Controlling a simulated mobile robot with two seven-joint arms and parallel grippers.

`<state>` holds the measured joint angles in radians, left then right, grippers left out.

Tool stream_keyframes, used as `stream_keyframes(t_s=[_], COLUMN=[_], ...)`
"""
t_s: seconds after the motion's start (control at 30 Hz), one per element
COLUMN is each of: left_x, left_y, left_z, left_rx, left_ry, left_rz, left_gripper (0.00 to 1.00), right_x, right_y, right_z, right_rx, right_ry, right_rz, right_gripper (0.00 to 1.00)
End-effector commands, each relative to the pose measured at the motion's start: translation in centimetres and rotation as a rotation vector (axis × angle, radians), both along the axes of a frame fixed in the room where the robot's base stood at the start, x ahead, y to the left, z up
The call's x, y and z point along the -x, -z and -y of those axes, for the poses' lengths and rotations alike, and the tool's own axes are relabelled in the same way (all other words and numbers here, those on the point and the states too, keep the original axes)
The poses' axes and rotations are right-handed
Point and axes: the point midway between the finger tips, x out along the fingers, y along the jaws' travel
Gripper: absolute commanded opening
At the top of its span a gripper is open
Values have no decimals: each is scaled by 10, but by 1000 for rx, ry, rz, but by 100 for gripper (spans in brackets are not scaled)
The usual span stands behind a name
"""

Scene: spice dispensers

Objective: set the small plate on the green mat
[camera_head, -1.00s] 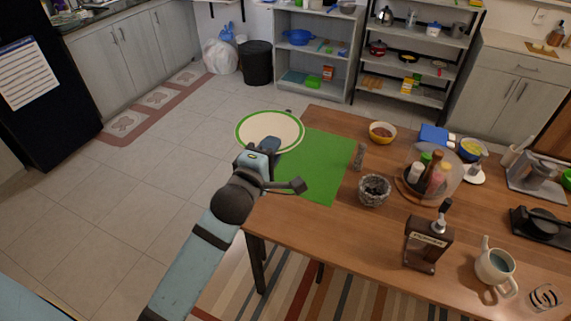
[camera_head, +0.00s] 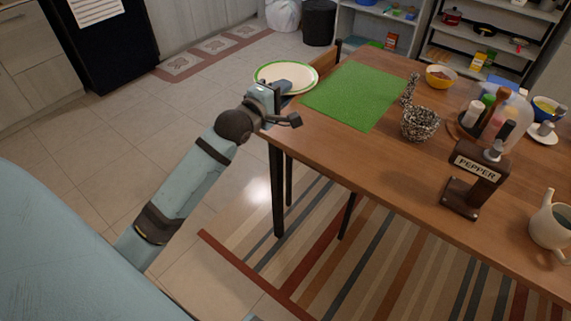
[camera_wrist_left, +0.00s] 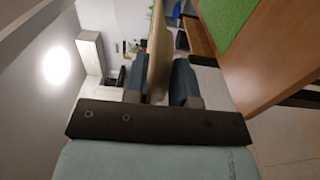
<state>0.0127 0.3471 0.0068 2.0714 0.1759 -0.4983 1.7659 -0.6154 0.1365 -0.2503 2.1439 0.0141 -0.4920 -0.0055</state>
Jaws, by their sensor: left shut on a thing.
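The small plate (camera_head: 297,75) is cream with a green rim. My left gripper (camera_head: 284,88) is shut on its near edge and holds it beside the left end of the table, left of the green mat. In the left wrist view the plate (camera_wrist_left: 158,55) shows edge-on between the two fingers of my left gripper (camera_wrist_left: 160,88). The green mat (camera_head: 355,95) lies flat and bare on the wooden table, and its corner (camera_wrist_left: 228,20) shows in the left wrist view. My right gripper is not in view.
On the table (camera_head: 400,165), right of the mat, stand a speckled bowl (camera_head: 420,123), a yellow bowl (camera_head: 440,77), a pepper dispenser (camera_head: 475,180) and a white pitcher (camera_head: 551,225). A chair (camera_head: 325,60) is at the table's far left edge.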

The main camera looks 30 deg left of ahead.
Motion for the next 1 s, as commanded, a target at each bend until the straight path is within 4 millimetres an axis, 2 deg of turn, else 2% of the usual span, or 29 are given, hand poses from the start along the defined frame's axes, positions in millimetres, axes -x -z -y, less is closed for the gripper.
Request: stream_keyframes(t_s=[0.03,0.17,0.27,0.47,0.7,0.8,1.0], left_x=[-1,-3,-3,-3,-3,-3,-3], left_y=[8,13,29,83,143,158,170], left_z=[-3,-7,-8,-8,-8,-8,-8], left_rx=[-2,0,0,0,0,1,1], left_ry=[1,3,2,3,3,4,3], left_rz=[2,2,-1,-3,-1,0,1], left_gripper=[0,0,0,0,0,0,0], right_x=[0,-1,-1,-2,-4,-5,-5], right_y=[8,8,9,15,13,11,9], right_z=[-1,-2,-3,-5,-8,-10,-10], right_rx=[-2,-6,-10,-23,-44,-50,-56], right_ry=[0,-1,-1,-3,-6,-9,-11], right_rz=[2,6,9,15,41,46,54], right_gripper=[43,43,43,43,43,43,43])
